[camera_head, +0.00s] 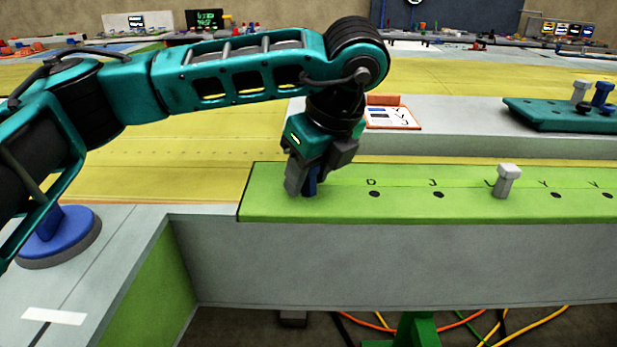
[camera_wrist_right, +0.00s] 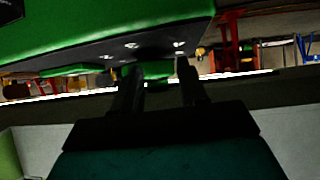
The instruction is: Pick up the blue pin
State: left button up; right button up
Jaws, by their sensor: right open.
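A blue pin (camera_head: 311,184) stands at the left end of the green board (camera_head: 450,207), mostly hidden by my left gripper (camera_head: 305,188). The left gripper points down over it, with a grey finger just left of the blue. The far finger is hidden, so I cannot tell whether the jaws press on the pin. Another blue pin (camera_head: 603,93) stands on the teal rack (camera_head: 545,116) at the far right. My right gripper (camera_wrist_right: 158,80) shows in the right wrist view, its two dark fingers apart with nothing seen held between them.
A grey pin (camera_head: 507,181) stands in the green board, right of several empty dark holes. A blue knob on a round base (camera_head: 66,238) stands at the left. An orange-edged tray (camera_head: 392,114) lies behind the board. A green surface (camera_wrist_right: 90,27) hangs close above the right fingers.

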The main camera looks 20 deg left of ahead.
pick_arm(q)
jog(key=c, duration=0.7)
jog(key=shift+c, duration=0.2)
notch_tip(320, 180, up, 20)
jog(key=p, duration=0.2)
pick_arm(e)
notch_tip(320, 180, up, 2)
jog(key=shift+r, duration=0.15)
